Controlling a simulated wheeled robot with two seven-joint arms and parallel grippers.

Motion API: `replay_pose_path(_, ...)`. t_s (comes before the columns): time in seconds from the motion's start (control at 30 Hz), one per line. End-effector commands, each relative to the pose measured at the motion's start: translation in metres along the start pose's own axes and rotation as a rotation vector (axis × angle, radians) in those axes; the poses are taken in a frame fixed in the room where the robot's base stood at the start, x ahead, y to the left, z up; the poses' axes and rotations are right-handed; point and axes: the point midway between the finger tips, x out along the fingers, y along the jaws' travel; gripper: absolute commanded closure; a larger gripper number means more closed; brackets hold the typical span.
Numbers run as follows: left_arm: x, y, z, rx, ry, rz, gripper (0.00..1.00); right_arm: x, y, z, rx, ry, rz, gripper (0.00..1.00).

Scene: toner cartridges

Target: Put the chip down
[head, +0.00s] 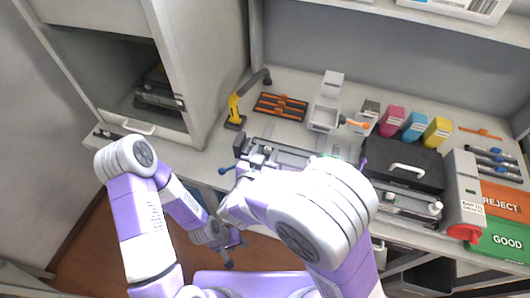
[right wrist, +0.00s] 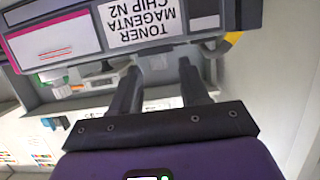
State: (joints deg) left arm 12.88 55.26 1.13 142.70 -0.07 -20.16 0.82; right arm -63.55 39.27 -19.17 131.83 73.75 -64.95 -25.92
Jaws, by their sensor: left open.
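No chip can be made out in either view. In the right wrist view my right gripper (right wrist: 160,68) has its two dark fingers apart, with no object clearly seen between them. Just beyond the fingertips is a labelled block (right wrist: 150,22) with a magenta edge, its text "TONER MAGENTA CHIP N2" upside down. In the head view my right arm covers the bench's front middle, and its fingertips are hard to make out. My left gripper (head: 236,252) is open and empty, low in front of the bench, above the floor.
On the bench are a grey rail fixture (head: 285,153), a black case (head: 404,164), magenta (head: 391,122), blue (head: 414,126) and yellow (head: 437,131) cartridges, an orange-black tray (head: 280,106) and a yellow-black arm (head: 236,107). REJECT (head: 502,202) and GOOD (head: 505,240) areas lie right.

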Motion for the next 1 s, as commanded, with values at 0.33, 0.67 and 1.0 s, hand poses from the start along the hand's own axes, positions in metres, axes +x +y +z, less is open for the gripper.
replay_pose_path(0.33,-0.004,0.002,0.0,0.0,0.0,0.0,0.57,-0.019,-0.001,-0.001,0.0,-0.001,-0.004,0.55)
replay_pose_path(0.67,-0.018,0.007,0.001,0.0,0.0,0.0,0.57,-0.088,-0.001,-0.002,0.0,0.0,-0.005,0.55)
replay_pose_path(1.0,-0.022,0.008,0.001,0.0,0.0,0.0,0.57,-0.12,0.0,0.0,-0.001,-0.001,-0.001,0.55)
